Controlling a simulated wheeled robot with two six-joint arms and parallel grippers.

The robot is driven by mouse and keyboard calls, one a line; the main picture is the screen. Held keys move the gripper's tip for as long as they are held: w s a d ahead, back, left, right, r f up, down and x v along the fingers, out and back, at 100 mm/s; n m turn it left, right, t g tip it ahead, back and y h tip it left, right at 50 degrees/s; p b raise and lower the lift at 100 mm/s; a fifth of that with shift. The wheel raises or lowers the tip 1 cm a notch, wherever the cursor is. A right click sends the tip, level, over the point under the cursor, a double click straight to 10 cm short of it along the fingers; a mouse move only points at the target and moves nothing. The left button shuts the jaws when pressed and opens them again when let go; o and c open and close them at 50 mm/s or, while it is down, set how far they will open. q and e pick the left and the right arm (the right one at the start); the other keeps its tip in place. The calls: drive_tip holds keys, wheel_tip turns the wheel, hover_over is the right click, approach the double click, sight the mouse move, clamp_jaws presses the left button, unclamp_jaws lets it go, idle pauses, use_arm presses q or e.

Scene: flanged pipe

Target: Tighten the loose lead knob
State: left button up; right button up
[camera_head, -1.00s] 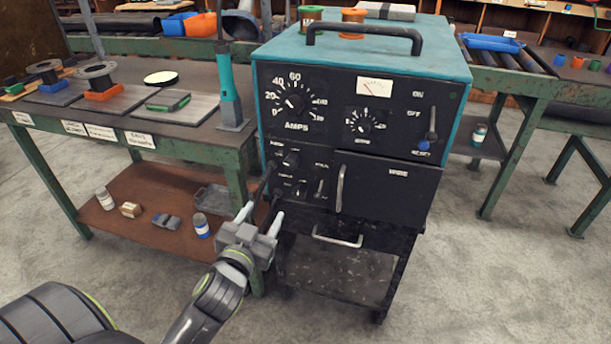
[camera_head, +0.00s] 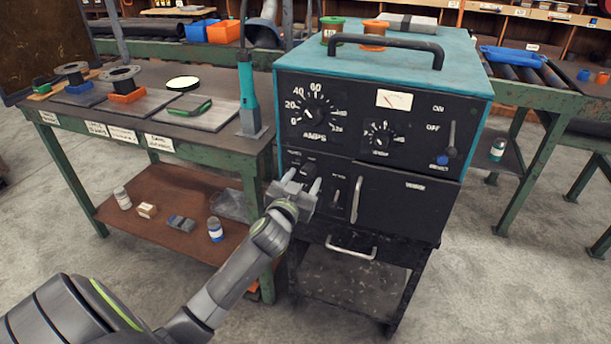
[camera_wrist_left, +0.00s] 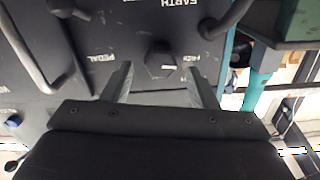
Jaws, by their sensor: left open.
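The welding machine (camera_head: 385,150) stands upright with its black front panel facing me. In the left wrist view a dark faceted knob (camera_wrist_left: 160,62) sits on the panel between the PEDAL label and another label I cannot read clearly. My left gripper (camera_head: 302,181) is open at the lower left of the panel. In the left wrist view its two fingers (camera_wrist_left: 158,75) stand on either side of the knob; I cannot tell if they touch it. In the head view a small dark knob (camera_head: 309,168) shows just above the fingers; the gripper hides the panel below it.
A green bench (camera_head: 215,148) with spools and plates stands close on the left, bottles on its lower shelf. A metal handle (camera_head: 355,200) and a lower pull bar (camera_head: 350,249) stick out to the right of my gripper. The floor in front is clear.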

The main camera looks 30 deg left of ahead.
use_arm(q)
drive_tip(key=shift+x, duration=1.1)
drive_tip(key=shift+c, duration=0.4)
drive_tip(key=c, duration=0.9)
